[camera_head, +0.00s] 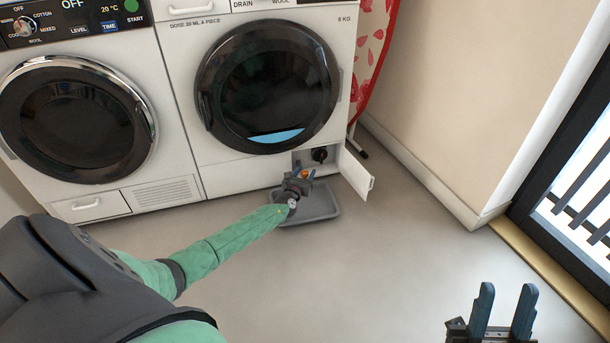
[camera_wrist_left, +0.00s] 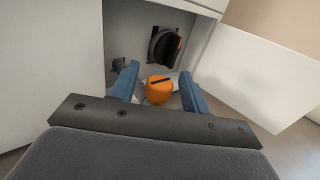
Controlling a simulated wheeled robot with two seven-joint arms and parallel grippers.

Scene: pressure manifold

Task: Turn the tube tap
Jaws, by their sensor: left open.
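The tube tap is an orange knob with a dark bar across its top; it shows in the left wrist view (camera_wrist_left: 159,90) and, small, in the head view (camera_head: 305,174). It sits low in the open service compartment of the right-hand machine. My left gripper (camera_head: 301,172) is open; in the left wrist view its blue fingers (camera_wrist_left: 162,84) stand on either side of the orange tap. I cannot tell whether they touch it. My right gripper (camera_head: 503,305) is open and empty above the floor at lower right.
A black round cap (camera_wrist_left: 165,47) sits in the compartment behind the tap. The open white flap (camera_head: 356,172) stands to the right. A grey tray (camera_head: 322,206) lies on the floor below. Water shows behind the round door (camera_head: 268,85). The floor to the right is clear.

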